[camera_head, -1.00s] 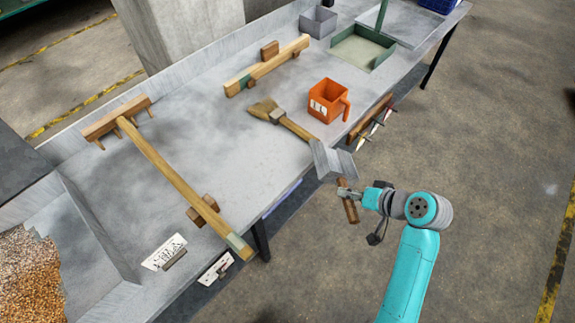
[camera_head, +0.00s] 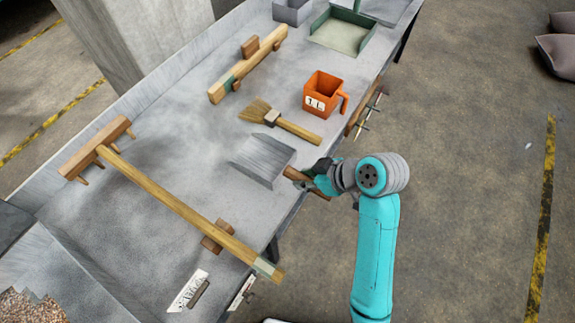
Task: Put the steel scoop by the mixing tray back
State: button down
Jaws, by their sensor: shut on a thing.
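The steel scoop (camera_head: 263,158) has a grey metal pan and a brown wooden handle. My gripper (camera_head: 308,180) is shut on the handle near the table's front edge. The pan points left, over the grey table top, between the brush and the rake. I cannot tell whether the pan touches the table or hangs just above it. The fingertips are partly hidden by the gripper and handle. The grey mixing tray (camera_head: 72,267), with grain at its bottom left corner, is cut off at the lower left.
A wooden rake (camera_head: 180,205) lies left of the scoop on a wooden block. A brush (camera_head: 290,125) and an orange measuring cup (camera_head: 323,93) are beyond it.

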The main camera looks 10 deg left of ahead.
jog(key=shift+w+a+f, duration=0.1)
jog(key=shift+a+f, duration=0.05)
jog(key=shift+a, duration=0.1)
jog(key=shift+f, duration=0.6)
notch_tip(320, 180, down, 8)
jog(key=shift+r, duration=0.15)
jog(key=shift+d, duration=0.1)
dwell(0.6)
jog(key=shift+f, duration=0.35)
dwell(0.4)
jog(key=c, duration=0.8)
grip_release()
